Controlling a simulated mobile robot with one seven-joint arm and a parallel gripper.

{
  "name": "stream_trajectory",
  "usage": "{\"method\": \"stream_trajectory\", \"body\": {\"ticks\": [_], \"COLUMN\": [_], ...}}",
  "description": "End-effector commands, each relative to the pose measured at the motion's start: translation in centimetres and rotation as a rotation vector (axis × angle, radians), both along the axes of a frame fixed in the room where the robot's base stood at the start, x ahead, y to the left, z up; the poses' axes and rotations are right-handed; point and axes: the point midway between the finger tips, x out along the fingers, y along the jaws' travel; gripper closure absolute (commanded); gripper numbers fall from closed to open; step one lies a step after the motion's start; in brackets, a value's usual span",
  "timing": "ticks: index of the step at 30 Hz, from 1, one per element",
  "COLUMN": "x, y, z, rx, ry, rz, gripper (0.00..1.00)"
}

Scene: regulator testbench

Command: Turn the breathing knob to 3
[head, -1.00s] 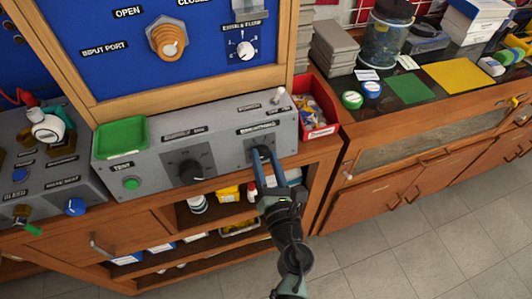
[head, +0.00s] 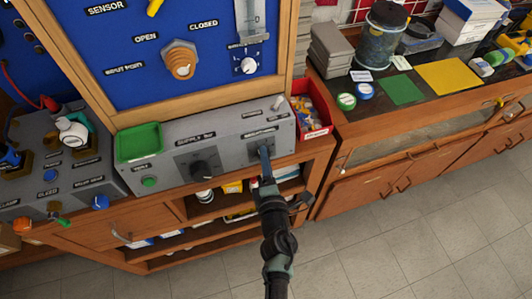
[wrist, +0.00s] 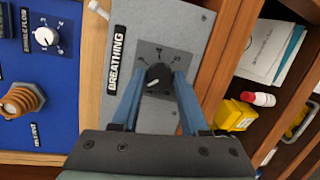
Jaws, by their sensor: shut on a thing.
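The breathing knob (wrist: 157,77) is black with a pale pointer line. It sits on a dark dial plate (wrist: 166,53) beside the "BREATHING" label (wrist: 116,62) on the grey control box (head: 226,134). My gripper (wrist: 156,80) has its two blue fingers on either side of the knob, shut on it. In the wrist view the pointer line slants across the knob; the dial figures are too small to read surely. In the head view my gripper (head: 265,155) reaches the box's front right, and its fingers mostly hide the knob.
Another black knob (head: 202,171) and a green button (head: 149,182) are on the same box. Open shelves (head: 220,205) lie below. A small toggle (head: 278,103) is on top.

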Motion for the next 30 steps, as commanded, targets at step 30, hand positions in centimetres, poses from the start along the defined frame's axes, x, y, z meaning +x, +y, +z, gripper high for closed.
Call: {"method": "stream_trajectory", "body": {"ticks": [30], "x": [0.07], "y": [-0.18], "z": [0.56], "rx": [0.875], "ry": [0.285], "rz": [-0.191], "gripper": [1.0]}}
